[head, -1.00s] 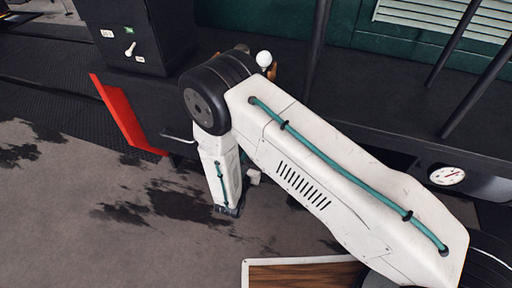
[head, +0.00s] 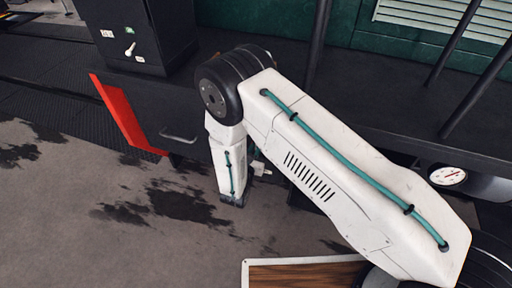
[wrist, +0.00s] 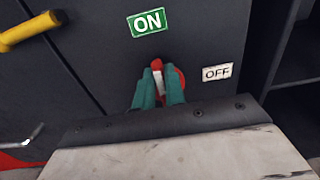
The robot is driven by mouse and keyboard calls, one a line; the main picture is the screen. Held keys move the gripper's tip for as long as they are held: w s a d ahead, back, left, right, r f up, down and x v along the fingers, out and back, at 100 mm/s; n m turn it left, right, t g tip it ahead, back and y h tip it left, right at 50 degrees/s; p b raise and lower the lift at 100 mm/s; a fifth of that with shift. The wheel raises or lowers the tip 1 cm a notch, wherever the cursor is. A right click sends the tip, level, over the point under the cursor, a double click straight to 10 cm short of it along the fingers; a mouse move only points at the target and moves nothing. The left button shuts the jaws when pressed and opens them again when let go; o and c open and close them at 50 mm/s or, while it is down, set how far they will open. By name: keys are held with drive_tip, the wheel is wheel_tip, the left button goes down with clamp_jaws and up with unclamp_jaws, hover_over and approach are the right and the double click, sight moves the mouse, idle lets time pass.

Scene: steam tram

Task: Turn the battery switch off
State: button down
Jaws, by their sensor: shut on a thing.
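In the wrist view the battery switch (wrist: 157,65) is a red handle with a pale stripe on a dark upright panel, its red base partly showing to the right. A green ON label (wrist: 149,22) sits above it and a white OFF label (wrist: 216,73) to its right. The handle points up, toward ON. My gripper (wrist: 158,92) has its two green fingers shut on the handle, one on each side. In the head view my arm hides the switch and the fingertips.
A black box with a small white lever (head: 130,48) stands at the upper left in the head view. A red panel (head: 128,115) and a drawer handle (head: 178,138) are left of my arm. A yellow handle (wrist: 28,30) is at upper left in the wrist view. A gauge (head: 447,177) is at right.

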drive_tip(key=shift+m, duration=0.3)
drive_tip(key=shift+s+d+f+m, duration=0.15)
drive_tip(key=shift+d+f+m, duration=0.3)
drive_tip(key=shift+m, duration=2.4)
drive_tip(key=shift+s+d+f+m, duration=0.15)
drive_tip(key=shift+d+f+m, duration=0.25)
drive_tip(key=shift+m, duration=2.5)
drive_tip(key=shift+s+d+f+m, duration=0.15)
drive_tip(key=shift+d+f+m, duration=0.25)
drive_tip(key=shift+m, duration=2.45)
drive_tip(key=shift+f, duration=0.1)
drive_tip(key=c, duration=1.5)
unclamp_jaws()
drive_tip(key=shift+a, duration=0.1)
drive_tip(key=shift+o, duration=0.2)
